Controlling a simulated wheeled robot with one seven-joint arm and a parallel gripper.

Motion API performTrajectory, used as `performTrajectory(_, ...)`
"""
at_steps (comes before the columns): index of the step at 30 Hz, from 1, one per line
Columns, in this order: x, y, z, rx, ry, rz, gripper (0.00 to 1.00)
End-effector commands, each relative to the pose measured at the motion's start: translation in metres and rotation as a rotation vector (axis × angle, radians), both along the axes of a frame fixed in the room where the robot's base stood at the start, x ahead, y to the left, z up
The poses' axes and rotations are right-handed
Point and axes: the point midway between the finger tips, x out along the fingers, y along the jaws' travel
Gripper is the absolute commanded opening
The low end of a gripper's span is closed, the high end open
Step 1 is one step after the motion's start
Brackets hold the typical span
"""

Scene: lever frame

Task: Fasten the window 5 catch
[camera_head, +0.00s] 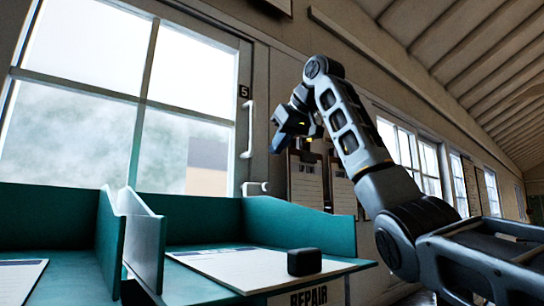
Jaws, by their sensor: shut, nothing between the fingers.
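Window 5 (140,95) is a large paned window at the left, with a small plate reading 5 (244,91) on the right side of its frame. A white vertical handle (251,128) is below the plate. A small white fitting (255,188) sits lower, at the frame's bottom right corner; I cannot tell which of the two is the catch. My gripper (276,146) is shut and empty, pointing down and left. It appears to the right of the handle in the picture and apart from it.
A teal tray with raised walls (300,222) stands below the window, with a paper sheet (225,268) and a small black block (304,262) on it. Clipboards (307,178) hang on the wall behind my arm. More windows (410,155) line the wall to the right.

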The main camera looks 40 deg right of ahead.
Motion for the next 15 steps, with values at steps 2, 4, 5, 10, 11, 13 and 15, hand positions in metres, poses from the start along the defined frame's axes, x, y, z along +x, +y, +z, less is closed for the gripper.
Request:
performTrajectory(2,-0.014,-0.002,0.008,-0.002,-0.005,0.0,0.0)
performTrajectory(4,-0.025,-0.003,0.016,-0.002,-0.005,0.0,0.0)
performTrajectory(5,-0.029,-0.004,0.019,-0.001,-0.005,-0.001,0.0)
performTrajectory(10,-0.046,-0.007,0.032,0.0,-0.003,0.0,0.0)
performTrajectory(11,-0.048,-0.007,0.033,0.0,-0.003,0.0,0.0)
performTrajectory(13,-0.051,-0.008,0.035,0.0,-0.002,-0.001,0.0)
performTrajectory(15,-0.052,-0.008,0.036,0.0,-0.001,0.0,0.0)
